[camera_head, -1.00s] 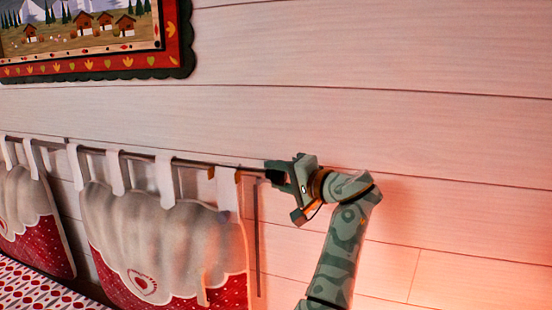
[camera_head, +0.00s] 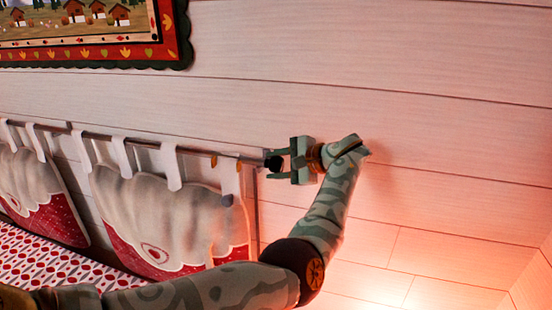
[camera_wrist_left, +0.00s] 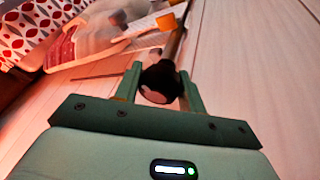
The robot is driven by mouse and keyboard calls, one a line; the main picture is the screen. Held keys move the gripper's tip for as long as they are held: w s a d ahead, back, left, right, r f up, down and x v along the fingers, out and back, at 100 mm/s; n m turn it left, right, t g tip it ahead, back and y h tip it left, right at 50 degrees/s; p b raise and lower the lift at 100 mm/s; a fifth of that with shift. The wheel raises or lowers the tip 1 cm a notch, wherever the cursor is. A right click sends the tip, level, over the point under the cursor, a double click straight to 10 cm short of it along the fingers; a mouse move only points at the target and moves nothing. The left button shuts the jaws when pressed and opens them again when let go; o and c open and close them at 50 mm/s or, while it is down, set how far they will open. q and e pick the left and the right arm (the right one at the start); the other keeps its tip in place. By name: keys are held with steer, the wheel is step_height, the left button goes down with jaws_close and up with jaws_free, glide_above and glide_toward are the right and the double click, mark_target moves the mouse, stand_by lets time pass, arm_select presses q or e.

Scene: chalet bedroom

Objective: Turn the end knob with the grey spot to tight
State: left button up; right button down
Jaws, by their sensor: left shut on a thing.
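The end knob (camera_head: 273,163) is a dark ball on the right end of a thin rod (camera_head: 140,142) along the plank wall. In the left wrist view the knob (camera_wrist_left: 163,80) is black, with a pale greyish spot on the side facing the camera. My left gripper (camera_head: 276,164) is shut on the knob, one finger on either side of it. In the left wrist view its fingers (camera_wrist_left: 160,88) flank the ball, with the rod running away behind it. My right gripper is not in view.
Cushion-like hangings (camera_head: 165,215) in white and red hang by white loops from the rod, left of the knob. A framed chalet picture (camera_head: 100,52) hangs at the upper left. Patterned red and white bedding (camera_head: 50,262) lies below. The wall right of my arm is bare.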

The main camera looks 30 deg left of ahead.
arm_select(q)
steer(key=shift+r+m, duration=0.1)
steer(key=shift+m, duration=0.3)
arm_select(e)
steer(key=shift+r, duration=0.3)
arm_select(q)
steer(key=shift+g, duration=0.3)
steer(key=o, duration=1)
steer(key=shift+w, duration=0.1)
steer(key=shift+c, duration=0.2)
steer(key=shift+p, duration=0.3)
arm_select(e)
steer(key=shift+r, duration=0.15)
